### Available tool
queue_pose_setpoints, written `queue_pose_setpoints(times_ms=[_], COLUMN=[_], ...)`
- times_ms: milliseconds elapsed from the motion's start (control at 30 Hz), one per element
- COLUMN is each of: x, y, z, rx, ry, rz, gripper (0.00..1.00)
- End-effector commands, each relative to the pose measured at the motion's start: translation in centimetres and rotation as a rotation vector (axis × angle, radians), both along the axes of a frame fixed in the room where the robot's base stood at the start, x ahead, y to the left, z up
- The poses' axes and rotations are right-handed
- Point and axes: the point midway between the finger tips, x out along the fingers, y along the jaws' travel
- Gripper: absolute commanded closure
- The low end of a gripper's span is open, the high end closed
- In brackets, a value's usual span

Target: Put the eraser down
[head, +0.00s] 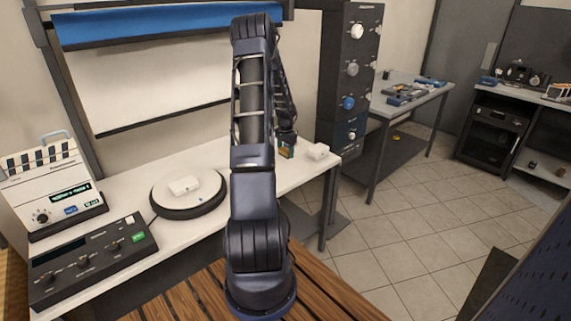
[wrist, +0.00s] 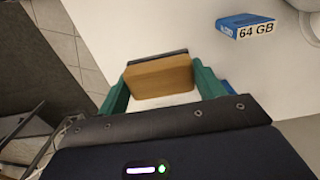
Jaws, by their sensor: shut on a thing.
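The eraser (wrist: 160,78) is a tan block with a dark strip along its far edge. It sits between the green fingers of my gripper (wrist: 160,88) in the wrist view. My gripper is shut on it. In the head view my gripper (head: 287,152) is small and partly hidden behind my arm, at the right part of the white table (head: 215,158). I cannot tell whether the eraser touches the table top.
A blue "64 GB" block (wrist: 245,26) lies on the white surface beside the gripper. A small white box (head: 317,151) stands near the table's right end. A round turntable-like disc (head: 188,205) and control boxes (head: 92,258) stand to the left. Tiled floor lies past the edge.

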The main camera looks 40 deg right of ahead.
Motion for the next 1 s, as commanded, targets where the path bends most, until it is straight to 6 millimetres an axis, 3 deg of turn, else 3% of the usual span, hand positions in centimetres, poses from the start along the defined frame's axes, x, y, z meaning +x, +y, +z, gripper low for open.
queue_pose_setpoints(times_ms=[100,367,633,1000], x=[0.0,0.0,0.0,0.1], y=[0.1,0.0,0.1,0.0], z=[-1.9,-3.4,-6.8,-7.4], rx=[0.002,0.0,0.002,-0.001], ry=[0.001,-0.001,0.001,-0.001], rz=[0.0,0.0,0.001,0.001], gripper=[0.54,0.54,0.54,0.54])
